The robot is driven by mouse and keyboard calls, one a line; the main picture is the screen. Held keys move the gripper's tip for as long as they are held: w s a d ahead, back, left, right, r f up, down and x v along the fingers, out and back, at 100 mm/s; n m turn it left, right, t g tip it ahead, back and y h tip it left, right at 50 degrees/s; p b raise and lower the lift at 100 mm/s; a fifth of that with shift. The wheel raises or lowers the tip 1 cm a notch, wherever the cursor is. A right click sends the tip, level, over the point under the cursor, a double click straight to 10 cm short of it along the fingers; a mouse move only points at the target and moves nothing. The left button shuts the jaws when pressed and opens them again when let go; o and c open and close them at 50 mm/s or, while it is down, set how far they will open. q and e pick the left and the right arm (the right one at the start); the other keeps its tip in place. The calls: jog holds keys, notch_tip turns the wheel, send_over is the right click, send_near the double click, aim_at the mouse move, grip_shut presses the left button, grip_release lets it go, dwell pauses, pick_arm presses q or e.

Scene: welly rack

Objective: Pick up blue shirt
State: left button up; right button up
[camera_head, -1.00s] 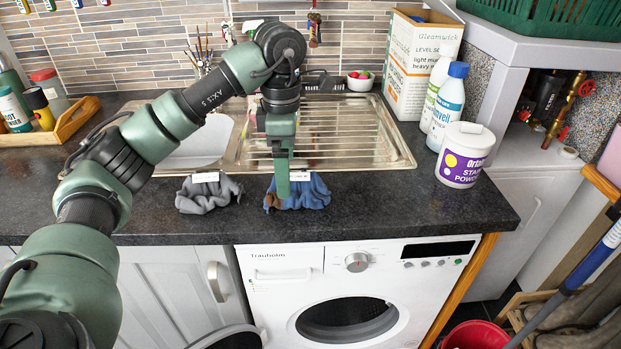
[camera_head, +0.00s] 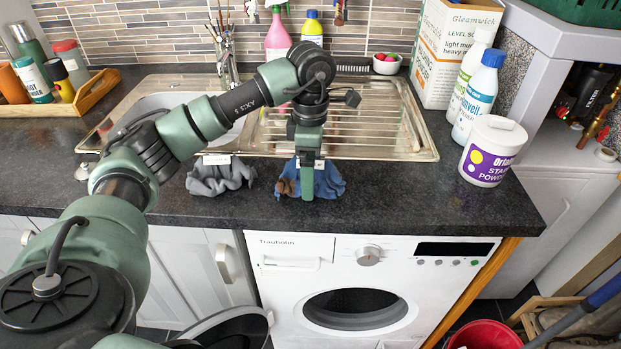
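The blue shirt (camera_head: 329,184) is a crumpled blue cloth with a brown patch at its left side. It lies on the dark worktop in front of the sink, with a small white label at its back edge. My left gripper (camera_head: 307,190) points down at the middle of the shirt and covers part of it. Its fingers overlap in this view, so I cannot tell whether they are open or shut on the cloth. My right gripper is out of view.
A grey crumpled cloth (camera_head: 220,178) lies just left of the shirt. The steel sink (camera_head: 380,125) is behind. A white tub (camera_head: 492,150) and bottles stand right. Below the worktop (camera_head: 440,205) are a washing machine (camera_head: 290,262) and a red bucket (camera_head: 484,336).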

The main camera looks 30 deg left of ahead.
pick_arm(q)
jog(key=c, duration=1.3)
jog(key=shift+r, duration=0.1)
